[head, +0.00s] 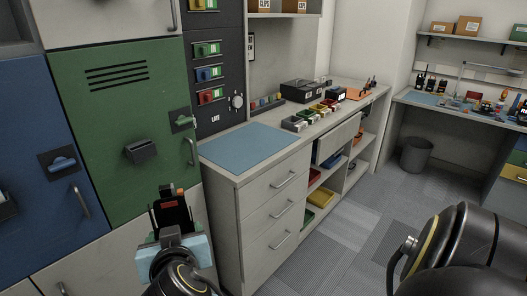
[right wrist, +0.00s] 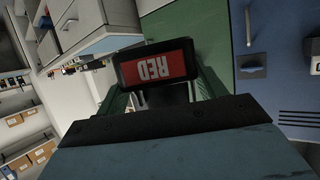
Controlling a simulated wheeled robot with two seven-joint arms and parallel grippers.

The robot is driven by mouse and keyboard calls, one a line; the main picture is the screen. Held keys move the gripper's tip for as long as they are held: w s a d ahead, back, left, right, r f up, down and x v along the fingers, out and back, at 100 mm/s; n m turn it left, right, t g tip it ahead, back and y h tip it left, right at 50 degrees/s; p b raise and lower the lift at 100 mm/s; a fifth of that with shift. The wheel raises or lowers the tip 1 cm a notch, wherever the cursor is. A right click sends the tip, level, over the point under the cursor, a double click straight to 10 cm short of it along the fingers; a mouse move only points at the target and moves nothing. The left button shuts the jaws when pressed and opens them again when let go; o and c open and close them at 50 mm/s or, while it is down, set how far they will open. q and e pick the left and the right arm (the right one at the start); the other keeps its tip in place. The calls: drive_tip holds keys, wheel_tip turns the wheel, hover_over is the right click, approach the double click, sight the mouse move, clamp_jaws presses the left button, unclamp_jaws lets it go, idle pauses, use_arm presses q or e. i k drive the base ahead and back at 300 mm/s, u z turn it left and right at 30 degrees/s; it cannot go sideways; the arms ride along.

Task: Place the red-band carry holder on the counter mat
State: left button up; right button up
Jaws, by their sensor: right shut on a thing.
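The red-band carry holder (head: 172,213) is a black holder with small red parts at its top. It is raised in front of the green locker in the head view. In the right wrist view its red label reading RED (right wrist: 162,68) faces the camera in a black frame. My right gripper (head: 171,232) is shut on the holder's lower part; the fingertips are mostly hidden. The counter mat (head: 250,145) is a flat blue sheet on the near end of the counter, bare, up and to the right of the holder. My left gripper is not in view.
The green locker (head: 110,85) and blue locker (head: 40,130) stand at the left. On the counter (head: 285,150), past the mat, are small coloured bins (head: 318,112) and a black case (head: 302,90). A drawer unit (head: 275,190) fronts the counter.

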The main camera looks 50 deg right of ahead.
sight(258, 147)
drive_tip(key=k, duration=0.7)
drive_tip(key=z, duration=1.1)
drive_tip(key=i, duration=0.75)
drive_tip(key=z, duration=0.65)
drive_tip(key=i, duration=1.25)
drive_tip(key=u, duration=0.85)
drive_tip(key=i, duration=0.25)
drive_tip(key=u, duration=0.25)
